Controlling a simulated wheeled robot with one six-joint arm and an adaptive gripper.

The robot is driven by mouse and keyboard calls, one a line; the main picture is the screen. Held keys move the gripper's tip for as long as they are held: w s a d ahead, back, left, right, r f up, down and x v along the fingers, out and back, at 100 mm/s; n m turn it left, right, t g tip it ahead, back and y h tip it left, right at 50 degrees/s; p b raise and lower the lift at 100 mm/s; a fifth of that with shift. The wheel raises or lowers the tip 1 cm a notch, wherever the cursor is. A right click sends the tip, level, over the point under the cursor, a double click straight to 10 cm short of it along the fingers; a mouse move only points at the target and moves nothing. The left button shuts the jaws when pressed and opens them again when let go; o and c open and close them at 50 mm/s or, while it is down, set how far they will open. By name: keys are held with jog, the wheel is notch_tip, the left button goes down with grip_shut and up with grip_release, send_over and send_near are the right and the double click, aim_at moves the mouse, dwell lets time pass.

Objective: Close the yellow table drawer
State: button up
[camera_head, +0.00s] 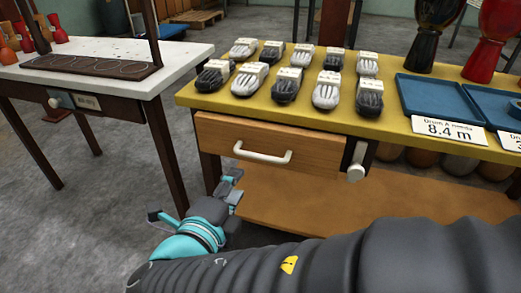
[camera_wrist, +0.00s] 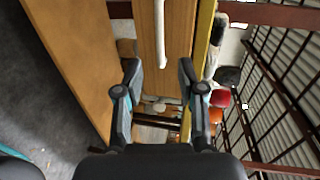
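The yellow table (camera_head: 390,118) has a wooden drawer (camera_head: 225,135) under its top, with a white bar handle (camera_head: 263,155) on the front. I cannot tell how far the drawer stands out. My gripper (camera_head: 232,180) is below and left of the handle, near the drawer's lower left corner in the head view. In the wrist view my gripper (camera_wrist: 160,75) is open and empty, fingers apart. The drawer front (camera_wrist: 180,35) and handle (camera_wrist: 160,35) lie ahead between the fingertips, seen turned on their side. I see no clear contact.
A latch with a round knob (camera_head: 355,172) sits right of the drawer. Several shoe-like items (camera_head: 287,83), blue trays (camera_head: 438,97) and goblet drums (camera_head: 430,35) stand on the table. A lower shelf (camera_head: 330,200) lies beneath. A white table (camera_head: 110,50) stands left, with floor between.

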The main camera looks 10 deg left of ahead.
aim_at(255, 157)
jog(key=b+x, duration=0.2)
jog(key=x, duration=1.1)
jog(key=shift+w+d, duration=0.1)
jog(key=shift+d, duration=0.1)
grip_shut()
